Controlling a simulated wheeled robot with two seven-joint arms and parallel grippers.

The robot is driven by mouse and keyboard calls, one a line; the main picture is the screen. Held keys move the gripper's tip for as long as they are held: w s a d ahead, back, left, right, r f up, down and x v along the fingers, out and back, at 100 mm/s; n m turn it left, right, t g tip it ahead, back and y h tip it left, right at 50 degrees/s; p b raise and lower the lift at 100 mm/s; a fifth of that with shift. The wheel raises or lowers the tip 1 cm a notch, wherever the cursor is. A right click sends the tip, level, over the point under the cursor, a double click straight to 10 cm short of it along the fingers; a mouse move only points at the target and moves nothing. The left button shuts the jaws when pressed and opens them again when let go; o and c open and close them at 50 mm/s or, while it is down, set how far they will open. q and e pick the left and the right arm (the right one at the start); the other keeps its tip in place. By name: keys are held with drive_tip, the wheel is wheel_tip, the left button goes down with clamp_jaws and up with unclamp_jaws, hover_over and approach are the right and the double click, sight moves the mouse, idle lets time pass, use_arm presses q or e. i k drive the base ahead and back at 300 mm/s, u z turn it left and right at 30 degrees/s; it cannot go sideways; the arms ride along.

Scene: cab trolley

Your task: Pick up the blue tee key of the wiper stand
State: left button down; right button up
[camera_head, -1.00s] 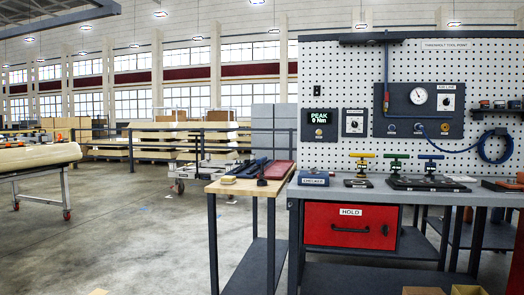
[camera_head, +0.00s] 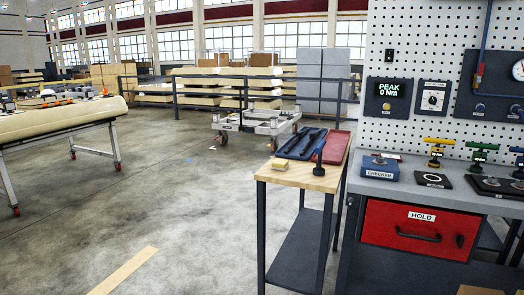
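A blue tee key (camera_head: 518,151) stands upright at the right edge of the view, on the grey workbench (camera_head: 405,187). It is partly cut off by the picture edge. A green tee key (camera_head: 481,152) and a yellow tee key (camera_head: 436,148) stand in a row to its left. A dark tray (camera_head: 492,186) lies in front of the blue and green keys and is also cut off. Neither of my grippers is in view.
Open concrete floor (camera_head: 190,190) lies to the left.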

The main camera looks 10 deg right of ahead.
sight(319, 170)
drive_tip(key=u, duration=0.2)
drive_tip(key=i, duration=1.25)
drive_tip(key=z, duration=0.25)
